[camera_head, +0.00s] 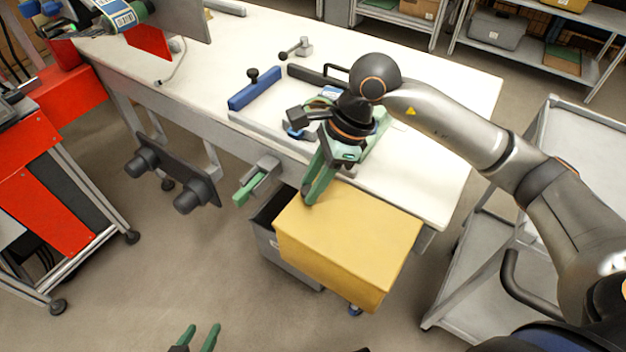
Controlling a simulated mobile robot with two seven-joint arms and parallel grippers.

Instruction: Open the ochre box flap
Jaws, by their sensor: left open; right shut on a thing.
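The ochre box flap (350,240) shows below the front edge of the white table as a broad yellow top with a front side. It covers most of a grey box (290,265), whose dark opening shows at the left. My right gripper (308,197) reaches down over the table with its green fingers at the far left corner of the ochre flap, and is shut on it. The fingers partly hide that corner. My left gripper (195,338) is at the bottom edge, open and empty, well apart from the box; only its green fingertips show.
The white table (440,195) carries a blue bar (255,88) with a black knob and a small grey fitting. A green-handled clamp (258,180) juts from its front edge. A red frame (50,170) stands left and a grey cart (480,265) right. Floor left of the box is clear.

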